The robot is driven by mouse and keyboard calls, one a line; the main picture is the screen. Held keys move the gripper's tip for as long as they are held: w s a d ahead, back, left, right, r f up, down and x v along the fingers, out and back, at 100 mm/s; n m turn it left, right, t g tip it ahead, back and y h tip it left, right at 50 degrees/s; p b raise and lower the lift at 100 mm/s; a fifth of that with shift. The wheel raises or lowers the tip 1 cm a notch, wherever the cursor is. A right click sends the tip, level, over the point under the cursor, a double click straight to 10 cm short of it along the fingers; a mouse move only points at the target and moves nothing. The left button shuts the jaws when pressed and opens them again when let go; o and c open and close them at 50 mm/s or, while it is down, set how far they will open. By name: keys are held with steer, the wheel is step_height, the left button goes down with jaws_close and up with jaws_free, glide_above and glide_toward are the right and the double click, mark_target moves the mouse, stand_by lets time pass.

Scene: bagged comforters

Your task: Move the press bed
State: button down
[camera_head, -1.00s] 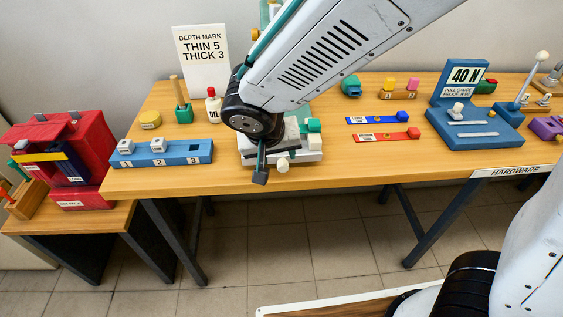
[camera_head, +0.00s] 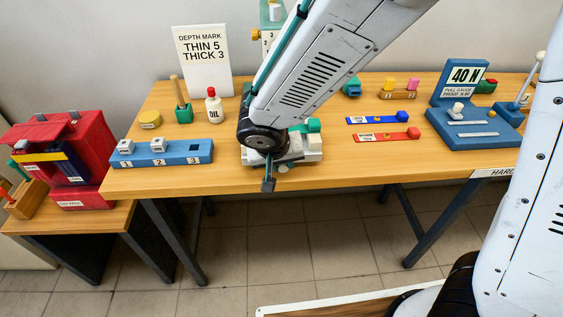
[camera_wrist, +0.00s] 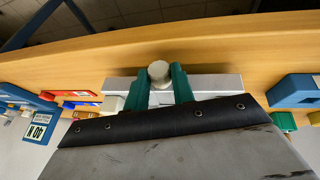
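The pale press bed (camera_head: 312,151) lies near the front edge of the wooden table, with a green part on it, largely hidden behind my arm. In the wrist view, its light grey block (camera_wrist: 222,83) runs across beyond my gripper, and a round pale knob (camera_wrist: 158,71) sticks out at its middle. My gripper (camera_wrist: 160,84) has its two green fingers apart, one on each side of the knob. The gap to the knob is narrow, and I cannot tell whether the fingers touch it. In the head view, the fingers are mostly hidden by my wrist.
A blue numbered block (camera_head: 172,153) stands to the left, with an oil bottle (camera_head: 214,107) and a depth sign (camera_head: 202,62) behind. Blue (camera_head: 378,119) and red (camera_head: 388,136) strips and a blue 40 N gauge stand (camera_head: 475,125) lie to the right.

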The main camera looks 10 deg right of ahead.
steer(key=w, duration=0.7)
steer(key=shift+w+d, duration=0.1)
steer(key=shift+w, duration=0.3)
steer(key=c, duration=1.2)
jaws_free()
steer(key=shift+o, duration=0.2)
steer(key=shift+r, duration=0.1)
steer(key=v, duration=0.7)
steer(key=shift+s+r, duration=0.2)
steer(key=shift+r, duration=0.05)
